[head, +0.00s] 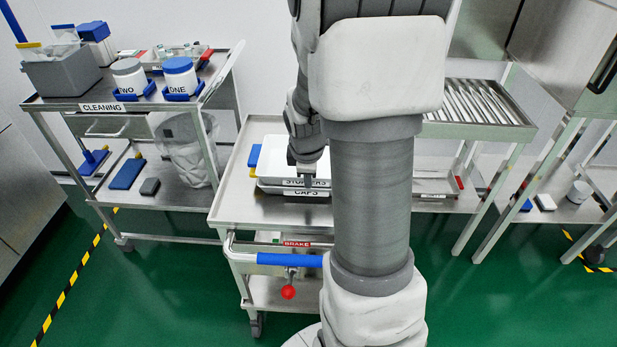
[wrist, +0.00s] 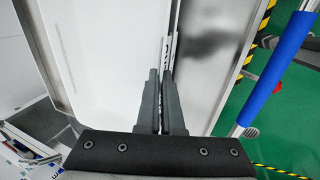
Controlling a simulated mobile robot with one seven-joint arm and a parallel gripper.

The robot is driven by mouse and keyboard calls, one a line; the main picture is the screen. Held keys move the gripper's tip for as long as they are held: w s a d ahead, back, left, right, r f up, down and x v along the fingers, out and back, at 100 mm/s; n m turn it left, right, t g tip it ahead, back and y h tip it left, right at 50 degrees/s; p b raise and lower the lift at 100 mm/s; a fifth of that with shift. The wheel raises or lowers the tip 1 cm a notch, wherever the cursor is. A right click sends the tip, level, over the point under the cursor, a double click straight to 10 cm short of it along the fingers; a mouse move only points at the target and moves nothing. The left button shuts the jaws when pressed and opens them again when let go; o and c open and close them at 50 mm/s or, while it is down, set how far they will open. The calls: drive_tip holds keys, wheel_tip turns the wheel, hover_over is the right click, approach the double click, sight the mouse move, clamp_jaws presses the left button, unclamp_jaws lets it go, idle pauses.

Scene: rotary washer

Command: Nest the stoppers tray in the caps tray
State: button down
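The stoppers tray (head: 283,152) is a shallow white tray with a STOPPERS label on its front wall, on the cart in the head view. It sits directly above the caps tray (head: 268,189), whose CAPS label shows just below. I cannot tell whether it is fully seated inside. My gripper (head: 306,172) points down at the stoppers tray's front wall. In the wrist view, my gripper (wrist: 161,74) has its fingers almost together on the thin wall of the white stoppers tray (wrist: 105,55). My arm hides the trays' right part.
The steel cart (head: 232,205) has a blue handle (head: 290,260) and a red knob in front. A blue item (head: 254,155) lies left of the trays. The cleaning cart (head: 75,103) stands left, and a slatted rack (head: 475,103) stands right.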

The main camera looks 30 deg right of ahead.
drive_tip(key=shift+s+a+f, duration=0.1)
drive_tip(key=shift+s+f, duration=0.2)
drive_tip(key=shift+f, duration=0.25)
drive_tip(key=c, duration=1)
unclamp_jaws()
drive_tip(key=shift+f, duration=0.1)
drive_tip(key=w+p+v, duration=0.1)
drive_tip(key=p+v, duration=0.3)
drive_tip(key=v, duration=1.4)
drive_tip(key=shift+r+p, duration=0.25)
drive_tip(key=shift+p, duration=0.15)
drive_tip(key=shift+s+r, duration=0.1)
